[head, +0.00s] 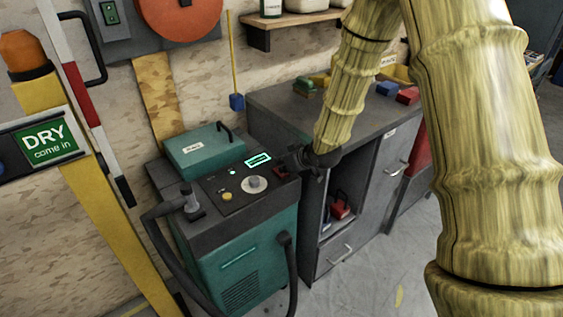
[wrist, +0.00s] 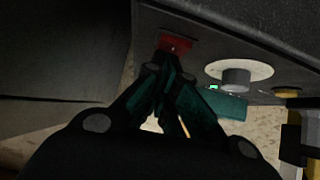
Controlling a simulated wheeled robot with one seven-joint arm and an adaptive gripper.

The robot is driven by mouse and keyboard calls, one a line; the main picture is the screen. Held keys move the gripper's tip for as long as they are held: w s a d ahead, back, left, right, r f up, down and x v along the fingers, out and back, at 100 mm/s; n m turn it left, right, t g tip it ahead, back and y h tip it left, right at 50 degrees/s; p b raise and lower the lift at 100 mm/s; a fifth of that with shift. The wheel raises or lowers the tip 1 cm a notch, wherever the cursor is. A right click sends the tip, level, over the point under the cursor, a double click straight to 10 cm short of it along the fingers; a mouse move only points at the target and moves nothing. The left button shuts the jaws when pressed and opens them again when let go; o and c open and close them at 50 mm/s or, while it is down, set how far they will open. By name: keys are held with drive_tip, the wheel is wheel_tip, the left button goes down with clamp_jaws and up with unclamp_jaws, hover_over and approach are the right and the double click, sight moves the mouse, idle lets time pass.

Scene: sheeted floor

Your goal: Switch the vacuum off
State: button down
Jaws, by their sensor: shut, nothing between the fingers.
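The vacuum (head: 238,262) is a teal and dark grey machine beside the bench. Its top panel holds a lit green display (head: 258,160), a round grey knob (head: 254,184), a yellow button (head: 227,196) and a small red switch (head: 279,171) at the right end. My gripper (head: 287,166) is shut and empty, low over that right end. In the wrist view the closed fingertips (wrist: 168,68) are right by the red switch (wrist: 175,44); I cannot tell whether they touch it. The knob (wrist: 236,77) and the yellow button (wrist: 287,92) lie to their right.
A teal case (head: 204,150) sits on the vacuum's back left. A black hose (head: 160,240) curves at its left. The grey bench (head: 345,120) stands close on the right. A yellow post (head: 100,215) with a DRY sign (head: 48,141) is at the left. Floor shows at front right.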

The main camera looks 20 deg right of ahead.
sight(285, 174)
drive_tip(key=shift+s, duration=0.1)
idle(0.3)
drive_tip(key=r+p, duration=0.2)
drive_tip(key=r, duration=0.1)
drive_tip(key=r+p, duration=0.1)
drive_tip(key=p, duration=0.1)
drive_tip(key=shift+s+d+r, duration=0.15)
drive_tip(key=shift+s+r, duration=0.1)
drive_tip(key=shift+s, duration=0.1)
drive_tip(key=b+v, duration=0.1)
drive_tip(key=v, duration=0.8)
drive_tip(key=shift+s+d, duration=0.2)
drive_tip(key=shift+s, duration=0.2)
drive_tip(key=shift+f, duration=0.2)
